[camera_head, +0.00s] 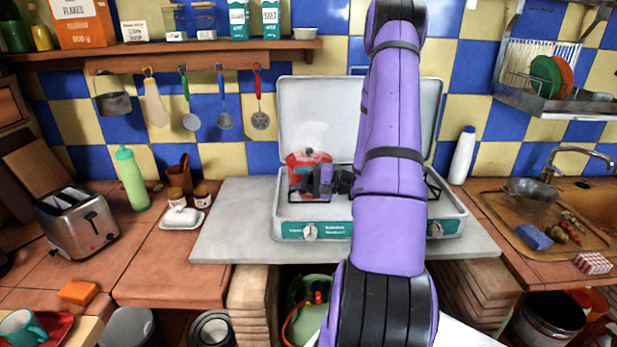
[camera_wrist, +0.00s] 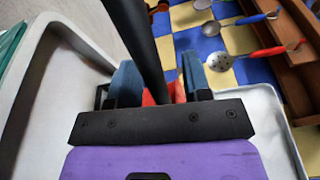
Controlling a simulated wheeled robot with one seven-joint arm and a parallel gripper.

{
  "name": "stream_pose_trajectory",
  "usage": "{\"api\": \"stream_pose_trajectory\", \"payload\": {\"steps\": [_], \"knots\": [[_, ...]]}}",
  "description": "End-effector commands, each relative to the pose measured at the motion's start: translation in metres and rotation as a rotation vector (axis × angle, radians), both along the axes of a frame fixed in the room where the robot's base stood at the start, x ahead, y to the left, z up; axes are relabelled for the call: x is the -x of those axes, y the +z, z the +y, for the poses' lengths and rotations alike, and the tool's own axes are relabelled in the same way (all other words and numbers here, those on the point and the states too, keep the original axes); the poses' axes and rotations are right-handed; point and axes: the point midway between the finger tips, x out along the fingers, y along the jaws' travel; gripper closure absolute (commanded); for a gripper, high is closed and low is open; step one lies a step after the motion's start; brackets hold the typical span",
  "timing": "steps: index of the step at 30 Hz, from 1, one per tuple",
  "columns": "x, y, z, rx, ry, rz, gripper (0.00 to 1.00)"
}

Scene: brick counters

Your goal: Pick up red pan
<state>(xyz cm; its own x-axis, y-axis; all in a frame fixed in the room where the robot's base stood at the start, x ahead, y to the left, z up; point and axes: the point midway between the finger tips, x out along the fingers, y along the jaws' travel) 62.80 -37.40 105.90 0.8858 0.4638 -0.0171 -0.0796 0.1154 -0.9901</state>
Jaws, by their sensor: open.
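The red pan (camera_head: 308,160) sits on the left side of the open camping stove (camera_head: 290,228), with its lower part partly hidden by my gripper (camera_head: 326,181). In the wrist view, my gripper (camera_wrist: 160,76) has its two blue fingertips apart. A thick black rod (camera_wrist: 146,45) runs between them, in line with small patches of red (camera_wrist: 148,98) behind the black gripper body. The rod looks like the pan's handle. I cannot tell whether either finger touches it.
The stove's raised lid (camera_head: 312,105) stands behind the pan. Utensils hang on the tiled wall at left, including a red-handled skimmer (camera_head: 260,118). A white bottle (camera_head: 462,156) stands right of the stove. The grey slab (camera_head: 232,222) left of the stove is clear.

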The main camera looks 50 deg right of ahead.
Motion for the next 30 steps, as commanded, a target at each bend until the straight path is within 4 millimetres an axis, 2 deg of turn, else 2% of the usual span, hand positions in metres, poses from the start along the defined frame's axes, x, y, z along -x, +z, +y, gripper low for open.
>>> {"api": "stream_pose_trajectory", "payload": {"steps": [6, 12, 24, 30], "knots": [[-0.001, 0.000, 0.000, 0.000, 0.000, 0.000, 0.55], [0.000, 0.000, 0.000, 0.000, 0.000, 0.000, 1.00], [-0.001, 0.002, 0.000, 0.002, 0.000, -0.002, 1.00], [-0.001, 0.013, 0.000, 0.003, 0.001, -0.003, 1.00]]}}
